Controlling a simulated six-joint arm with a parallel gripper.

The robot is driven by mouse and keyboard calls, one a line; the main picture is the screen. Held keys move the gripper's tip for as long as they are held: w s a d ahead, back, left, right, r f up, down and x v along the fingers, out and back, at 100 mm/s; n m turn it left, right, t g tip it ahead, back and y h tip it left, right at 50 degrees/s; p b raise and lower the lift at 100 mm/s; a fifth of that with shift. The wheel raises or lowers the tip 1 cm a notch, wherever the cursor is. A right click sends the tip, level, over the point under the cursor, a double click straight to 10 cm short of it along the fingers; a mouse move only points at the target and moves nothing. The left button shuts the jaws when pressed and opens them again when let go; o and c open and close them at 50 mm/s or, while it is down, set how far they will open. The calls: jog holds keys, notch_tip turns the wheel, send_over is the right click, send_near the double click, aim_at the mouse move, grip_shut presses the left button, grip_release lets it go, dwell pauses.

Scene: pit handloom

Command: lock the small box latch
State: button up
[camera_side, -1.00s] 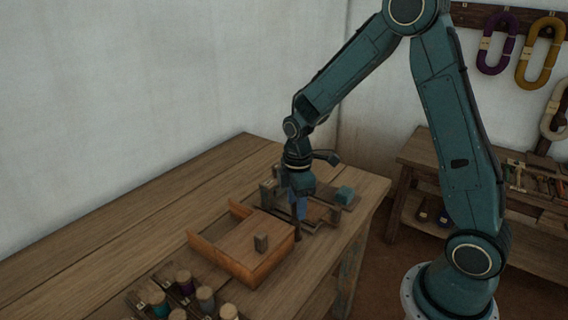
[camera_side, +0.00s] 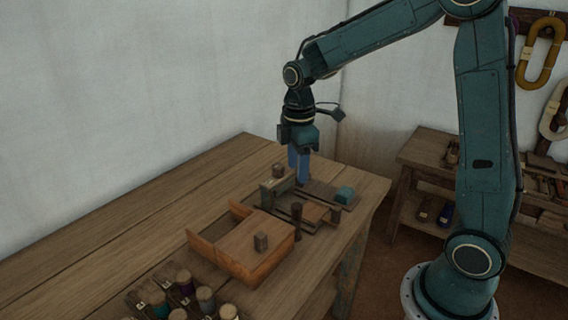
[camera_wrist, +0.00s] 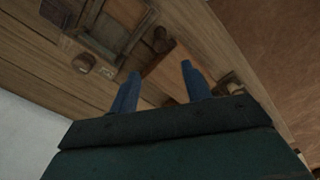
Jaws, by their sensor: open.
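I cannot tell which part is the latch. My gripper (camera_side: 298,178) points down above and behind this assembly, its blue fingers apart and empty. In the wrist view the fingers (camera_wrist: 160,72) are spread, with a dark round-topped peg (camera_wrist: 161,42) beyond the gap between them.
Several thread spools (camera_side: 205,298) stand at the table's front. The left of the table (camera_side: 130,230) is clear. A side bench (camera_side: 440,160) stands to the right against the wall.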

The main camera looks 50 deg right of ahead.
notch_tip(320, 180, up, 3)
jog(key=shift+f, duration=0.1)
dwell(0.5)
jog(key=s+a+r+m+t, duration=0.2)
jog(key=s+m, duration=0.3)
jog(key=s, duration=0.5)
jog(key=s+a+r+m+t, duration=0.2)
jog(key=s+m, duration=0.4)
jog(key=s, duration=0.3)
jog(key=shift+s+a+r+t, duration=0.4)
jog(key=shift+r+t, duration=0.4)
jog(key=shift+r, duration=0.4)
